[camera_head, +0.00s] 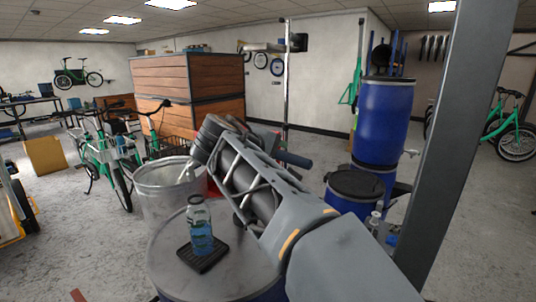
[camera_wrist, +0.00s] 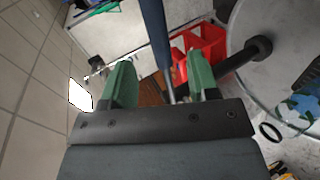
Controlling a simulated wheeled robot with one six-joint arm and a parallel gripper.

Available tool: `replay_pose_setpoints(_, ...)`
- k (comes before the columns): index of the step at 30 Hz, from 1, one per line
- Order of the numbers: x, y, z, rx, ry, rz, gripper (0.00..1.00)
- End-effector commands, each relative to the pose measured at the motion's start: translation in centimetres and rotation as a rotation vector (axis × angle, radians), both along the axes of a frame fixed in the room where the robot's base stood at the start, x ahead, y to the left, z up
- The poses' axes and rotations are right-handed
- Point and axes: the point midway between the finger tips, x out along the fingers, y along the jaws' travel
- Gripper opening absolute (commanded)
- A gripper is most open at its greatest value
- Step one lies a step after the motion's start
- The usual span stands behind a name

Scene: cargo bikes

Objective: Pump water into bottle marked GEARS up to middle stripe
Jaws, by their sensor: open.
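A clear bottle (camera_head: 200,232) stands upright on a small black pad (camera_head: 203,257) on a round grey drum top (camera_head: 165,265). Its lower part looks blue; I cannot read a name or make out the stripes. A thin pale spout-like piece (camera_head: 188,170) shows above and behind it. In the wrist view my gripper (camera_wrist: 162,80) is open, its green fingers apart. A blue bar (camera_wrist: 156,32) with a thin metal rod shows between or beyond them; I cannot tell whether they touch. In the head view a blue handle (camera_head: 294,159) shows behind my arm, whose fingertips are hidden.
A metal bin (camera_head: 160,195) stands behind the drum. Blue barrels (camera_head: 380,120) stand at the right, near a grey post (camera_head: 462,130). Green bikes (camera_head: 115,155) and wooden crates (camera_head: 170,75) are farther back. A red crate (camera_wrist: 207,42) shows in the wrist view.

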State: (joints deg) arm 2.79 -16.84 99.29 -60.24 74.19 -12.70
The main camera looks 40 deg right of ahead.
Motion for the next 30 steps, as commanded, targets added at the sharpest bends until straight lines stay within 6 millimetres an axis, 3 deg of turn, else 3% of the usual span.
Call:
replay_pose_setpoints(9, -0.8, 2.4, 1.2, 0.000, 0.001, 0.000, 0.55)
replay_pose_setpoints(30, -0.9, 2.6, 1.3, 0.000, 0.000, -0.001, 0.55)
